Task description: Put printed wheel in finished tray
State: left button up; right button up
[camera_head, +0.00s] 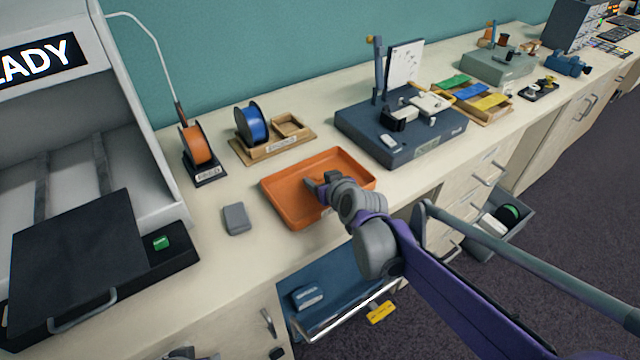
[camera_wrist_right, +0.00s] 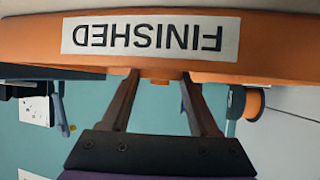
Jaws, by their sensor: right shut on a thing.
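The finished tray (camera_head: 275,200) is a shallow orange tray on the counter. Its FINISHED label (camera_wrist_right: 150,37) shows upside down across the top of the right wrist view. My right gripper (camera_head: 312,188) reaches over the tray's front rim, fingers inside the tray's outline. In the right wrist view its fingertips (camera_wrist_right: 160,76) are at the rim, with a small orange piece (camera_wrist_right: 155,81) between them. This appears to be the printed wheel, mostly hidden by the rim and fingers. Whether it touches the tray floor cannot be told. My left gripper is not clearly visible.
A grey block (camera_head: 236,218) lies left of the tray. Behind are an orange spool (camera_head: 196,145) and a blue spool (camera_head: 254,124). A dark blue workstation (camera_head: 435,140) stands to the right. An open blue drawer (camera_head: 340,290) is below the tray. The printer (camera_head: 75,250) is at left.

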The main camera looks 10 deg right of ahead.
jog(key=shift+f, duration=0.65)
jog(key=shift+f, duration=0.15)
jog(key=o, duration=1.3)
